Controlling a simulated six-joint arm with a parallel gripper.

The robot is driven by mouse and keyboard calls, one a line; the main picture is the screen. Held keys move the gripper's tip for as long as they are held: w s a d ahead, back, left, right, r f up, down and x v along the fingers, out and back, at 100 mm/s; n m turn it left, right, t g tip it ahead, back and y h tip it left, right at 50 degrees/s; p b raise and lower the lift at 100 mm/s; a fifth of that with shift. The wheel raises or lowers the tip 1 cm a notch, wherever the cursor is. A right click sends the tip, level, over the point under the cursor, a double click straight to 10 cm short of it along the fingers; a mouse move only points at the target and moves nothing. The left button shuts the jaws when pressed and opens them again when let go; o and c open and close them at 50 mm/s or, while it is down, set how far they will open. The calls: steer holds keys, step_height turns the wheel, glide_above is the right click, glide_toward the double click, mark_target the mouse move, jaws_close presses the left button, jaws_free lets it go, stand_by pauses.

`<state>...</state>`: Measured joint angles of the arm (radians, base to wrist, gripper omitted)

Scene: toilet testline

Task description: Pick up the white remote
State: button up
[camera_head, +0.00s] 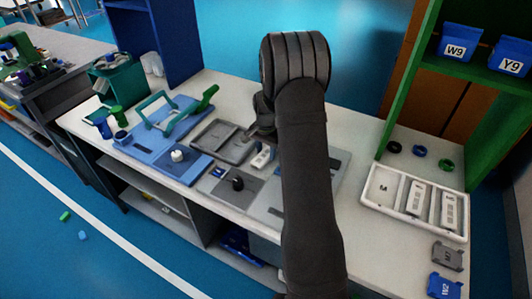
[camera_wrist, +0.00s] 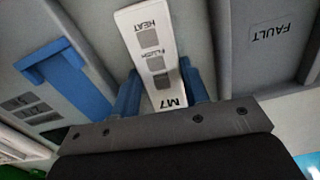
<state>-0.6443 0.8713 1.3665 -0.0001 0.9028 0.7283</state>
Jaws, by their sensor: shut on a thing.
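The white remote (camera_wrist: 152,45) is marked HEAT, FLUSH and M7 and has grey buttons. In the wrist view it stands between the two blue fingers of my gripper (camera_wrist: 160,78), which are shut on its sides near the M7 end. In the head view the remote (camera_head: 262,156) shows as a small white piece over the grey fixture, just below my gripper (camera_head: 262,137). My dark arm covers part of the fixture's right side. I cannot tell whether the remote touches the surface under it.
A grey FAULT surface (camera_wrist: 270,60) is close beside the remote. A white compartment tray (camera_head: 372,200) holding white remotes stands right, before green shelves (camera_head: 410,75).

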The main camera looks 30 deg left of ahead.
mark_target(266, 153)
steer(key=shift+r, duration=0.5)
step_height(266, 153, up, 3)
steer(key=shift+f, duration=0.1)
steer(key=d+r+n, duration=0.1)
steer(key=d+r, duration=0.4)
steer(key=d, duration=0.6)
steer(key=d+r, duration=0.4)
steer(key=d, duration=0.7)
steer(key=a+f, duration=0.2)
steer(key=a, duration=0.1)
steer(key=a+f, duration=0.2)
steer(key=a, duration=0.2)
steer(key=w+a+f, duration=0.1)
steer(key=a+f, duration=0.1)
steer(key=a, duration=0.2)
steer(key=shift+w+a+f, duration=0.1)
steer(key=shift+a+f, duration=0.15)
steer(key=shift+f, duration=2.1)
